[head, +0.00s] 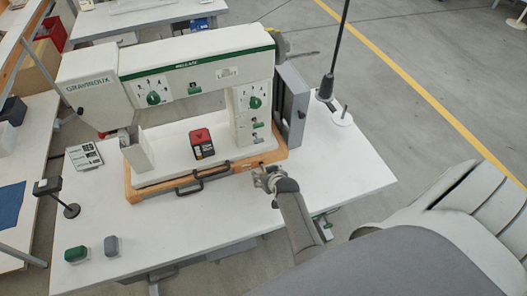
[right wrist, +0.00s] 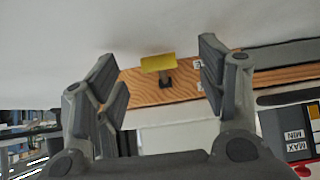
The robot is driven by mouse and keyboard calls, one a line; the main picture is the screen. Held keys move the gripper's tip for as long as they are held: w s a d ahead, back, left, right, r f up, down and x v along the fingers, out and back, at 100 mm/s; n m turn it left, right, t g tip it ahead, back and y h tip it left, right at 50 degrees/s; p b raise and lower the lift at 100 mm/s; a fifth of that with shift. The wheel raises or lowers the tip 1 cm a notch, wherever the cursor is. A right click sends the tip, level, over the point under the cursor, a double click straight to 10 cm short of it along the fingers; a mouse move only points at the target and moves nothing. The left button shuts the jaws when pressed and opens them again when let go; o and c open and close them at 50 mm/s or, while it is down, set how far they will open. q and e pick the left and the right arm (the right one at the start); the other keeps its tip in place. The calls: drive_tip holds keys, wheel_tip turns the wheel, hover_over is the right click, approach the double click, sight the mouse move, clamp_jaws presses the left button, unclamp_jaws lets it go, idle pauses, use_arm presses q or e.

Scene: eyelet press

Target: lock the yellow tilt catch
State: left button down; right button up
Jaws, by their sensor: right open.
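The yellow tilt catch (right wrist: 157,63) shows in the right wrist view as a small yellow plate on a dark stem, at the wooden base (right wrist: 185,87) of the machine. My right gripper (right wrist: 156,52) is open, with one finger on each side of the catch and visible gaps to both. In the head view my right gripper (head: 264,178) is at the front edge of the wooden base, near its right end. The catch cannot be made out there. My left gripper is not in view.
The white and green press (head: 195,65) stands on its wooden base on a white table (head: 330,180). A black handle (head: 205,180) is on the base's front, left of my gripper. Green and grey buttons (head: 112,245) sit at the front left. The table's right side is mostly clear.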

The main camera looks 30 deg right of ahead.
drive_tip(key=shift+w+d+f, duration=0.15)
drive_tip(key=shift+w+f, duration=0.1)
drive_tip(key=shift+f, duration=0.05)
drive_tip(key=shift+s+r, duration=0.1)
drive_tip(key=shift+r, duration=0.05)
drive_tip(key=c, duration=1.1)
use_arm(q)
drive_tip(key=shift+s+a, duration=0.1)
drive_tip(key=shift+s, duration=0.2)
use_arm(e)
drive_tip(key=shift+r, duration=0.1)
